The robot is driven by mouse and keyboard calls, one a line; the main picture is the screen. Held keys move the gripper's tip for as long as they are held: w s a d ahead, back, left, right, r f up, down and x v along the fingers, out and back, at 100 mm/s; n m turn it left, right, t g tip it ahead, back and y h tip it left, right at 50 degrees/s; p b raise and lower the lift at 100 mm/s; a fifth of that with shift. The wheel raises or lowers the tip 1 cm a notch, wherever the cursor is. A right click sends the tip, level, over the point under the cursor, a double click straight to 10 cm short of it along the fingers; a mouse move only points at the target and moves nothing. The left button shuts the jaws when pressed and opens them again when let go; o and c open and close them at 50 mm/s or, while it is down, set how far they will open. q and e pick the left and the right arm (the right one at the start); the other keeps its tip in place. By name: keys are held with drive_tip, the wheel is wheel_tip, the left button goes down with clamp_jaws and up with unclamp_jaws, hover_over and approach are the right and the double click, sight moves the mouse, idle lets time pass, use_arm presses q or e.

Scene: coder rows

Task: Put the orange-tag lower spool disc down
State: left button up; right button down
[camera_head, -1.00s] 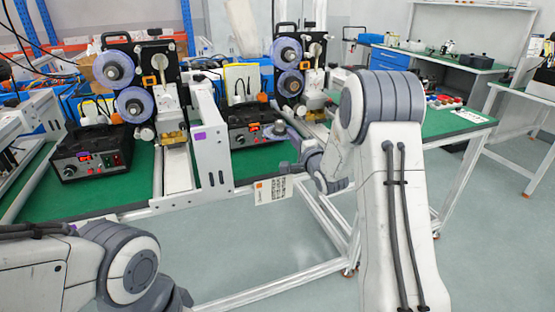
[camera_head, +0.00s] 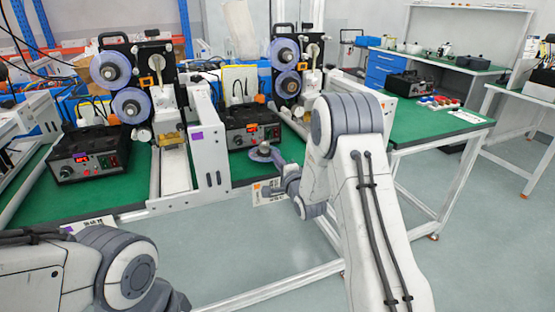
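A grey-purple spool disc (camera_head: 261,154) with a raised hub lies about level, low over the green table top in front of the right-hand machine. My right gripper (camera_head: 278,162) is at the disc's right front edge and appears shut on it. The fingertips are small and partly hidden. I cannot tell whether the disc touches the table. The right machine carries an upper disc (camera_head: 285,52) and a lower disc (camera_head: 288,84). My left gripper is out of view; only its arm shows.
A black control box (camera_head: 252,126) stands just behind the held disc. A white frame post (camera_head: 209,150) rises to its left. The left machine also carries two discs, the lower (camera_head: 132,105) beside another control box (camera_head: 90,153).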

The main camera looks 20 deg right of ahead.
drive_tip(key=shift+f+b, duration=0.4)
drive_tip(key=shift+f, duration=0.15)
drive_tip(key=c, duration=1.1)
unclamp_jaws()
drive_tip(key=shift+o, duration=0.2)
drive_tip(key=shift+f, duration=0.15)
drive_tip(key=shift+r+p, duration=0.45)
drive_tip(key=shift+p, duration=0.05)
drive_tip(key=shift+s+r, duration=0.2)
drive_tip(key=shift+s, duration=0.1)
drive_tip(key=s, duration=1.1)
drive_tip(key=shift+s+d+r, duration=0.15)
drive_tip(key=shift+s+d, duration=0.05)
drive_tip(key=shift+s, duration=0.05)
